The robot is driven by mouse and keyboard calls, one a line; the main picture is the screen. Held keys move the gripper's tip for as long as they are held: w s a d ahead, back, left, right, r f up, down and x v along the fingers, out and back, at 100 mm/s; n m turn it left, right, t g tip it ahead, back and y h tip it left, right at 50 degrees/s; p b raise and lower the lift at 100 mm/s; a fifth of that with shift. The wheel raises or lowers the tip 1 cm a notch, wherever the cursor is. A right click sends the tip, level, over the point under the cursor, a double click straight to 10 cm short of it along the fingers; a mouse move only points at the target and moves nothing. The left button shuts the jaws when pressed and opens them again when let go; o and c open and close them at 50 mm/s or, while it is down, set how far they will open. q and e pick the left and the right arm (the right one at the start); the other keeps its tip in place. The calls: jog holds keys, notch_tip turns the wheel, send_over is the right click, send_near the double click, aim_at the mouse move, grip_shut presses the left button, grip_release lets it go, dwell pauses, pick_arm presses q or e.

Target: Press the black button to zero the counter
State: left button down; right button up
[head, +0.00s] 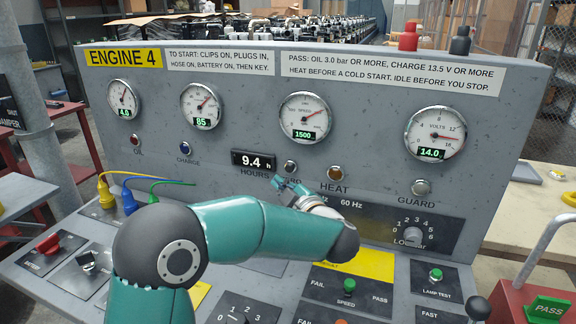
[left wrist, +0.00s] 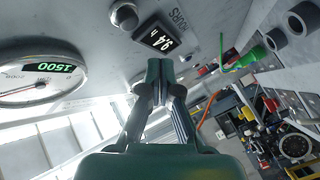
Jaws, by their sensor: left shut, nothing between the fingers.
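The hours counter (head: 254,161) on the upright grey panel reads 9.4 h. It also shows in the left wrist view (left wrist: 157,39), just beyond my fingertips. My left gripper (head: 280,184) is shut and empty, with its tips just below and right of the counter. In the left wrist view the closed fingertips (left wrist: 160,70) point at the panel by the counter; I cannot tell whether they touch it. A round, dark grey domed fitting (head: 290,167) sits right of the counter, its label partly covered by my gripper. I cannot make out a separate black button. My right gripper is out of view.
The 1500 speed gauge (head: 304,117) is above and right of the gripper. A brown HEAT fitting (head: 335,173) is to its right. Yellow, blue and green cables (head: 130,198) plug in at the left. My left arm covers part of the lower console.

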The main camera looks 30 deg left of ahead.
aim_at(290, 168)
pick_arm(q)
jog(key=shift+w+a+p, duration=0.25)
jog(key=shift+w, duration=0.6)
jog(key=shift+w+a+p, duration=0.2)
jog(key=shift+w+p, duration=0.05)
jog(key=shift+w, duration=0.55)
jog(key=shift+w, duration=0.15)
jog(key=shift+w+a, duration=0.1)
jog(key=shift+w, duration=0.15)
jog(key=shift+w+a+r+p, duration=0.1)
jog(key=shift+w+a+p, duration=0.05)
jog(key=shift+w+p, duration=0.35)
dwell(0.9)
jog(key=shift+s, duration=0.1)
dwell(0.4)
jog(key=shift+s+b, duration=0.2)
jog(key=shift+b, duration=0.2)
jog(key=shift+s+d, duration=0.25)
jog(key=shift+s, duration=0.35)
jog(key=shift+s+b, duration=0.15)
jog(key=shift+b, duration=0.2)
